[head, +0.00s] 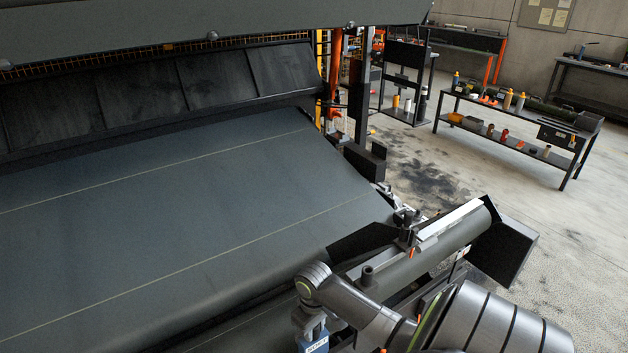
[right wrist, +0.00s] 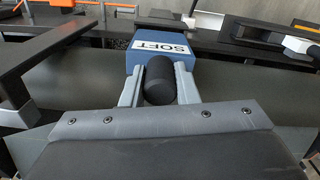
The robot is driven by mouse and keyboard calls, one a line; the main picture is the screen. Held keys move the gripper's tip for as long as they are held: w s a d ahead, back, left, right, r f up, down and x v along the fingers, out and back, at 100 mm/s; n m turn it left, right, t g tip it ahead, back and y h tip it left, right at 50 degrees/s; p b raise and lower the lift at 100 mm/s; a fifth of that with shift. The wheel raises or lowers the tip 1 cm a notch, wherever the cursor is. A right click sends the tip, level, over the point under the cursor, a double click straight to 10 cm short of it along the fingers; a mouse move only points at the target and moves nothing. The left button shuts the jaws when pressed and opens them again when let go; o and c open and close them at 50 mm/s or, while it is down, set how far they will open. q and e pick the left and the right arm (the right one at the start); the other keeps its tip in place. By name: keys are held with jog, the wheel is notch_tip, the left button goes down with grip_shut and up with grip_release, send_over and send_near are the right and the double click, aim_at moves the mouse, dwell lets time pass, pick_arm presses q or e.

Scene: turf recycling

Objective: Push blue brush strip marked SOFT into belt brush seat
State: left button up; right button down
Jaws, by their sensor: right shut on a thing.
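My right gripper (head: 310,326) is low in the head view, at the front edge of the belt. In the right wrist view my right gripper (right wrist: 160,82) has its two grey fingers closed on either side of a black rounded grip (right wrist: 160,84). The blue brush strip (right wrist: 172,52) marked SOFT is just beyond that grip, its white label facing up. The strip (head: 317,346) also shows at the bottom of the head view, partly cut off. Its bristles are hidden. I cannot make out the belt brush seat clearly. My left gripper is out of view.
The wide dark belt (head: 190,210) fills the left. A roller with a pale strip (head: 455,223) and a dark end plate (head: 503,243) stand right of the gripper. A bench (head: 510,115) with bottles and tools stands at the back right.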

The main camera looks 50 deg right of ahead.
aim_at(314, 341)
jog(key=shift+f+b, duration=1.35)
jog(key=shift+f, duration=1.7)
jog(key=c, duration=1)
grip_release()
jog(key=shift+c, duration=0.2)
jog(key=shift+r, duration=0.1)
notch_tip(314, 341, up, 17)
jog(key=shift+r+b, duration=0.15)
jog(key=shift+b, duration=0.5)
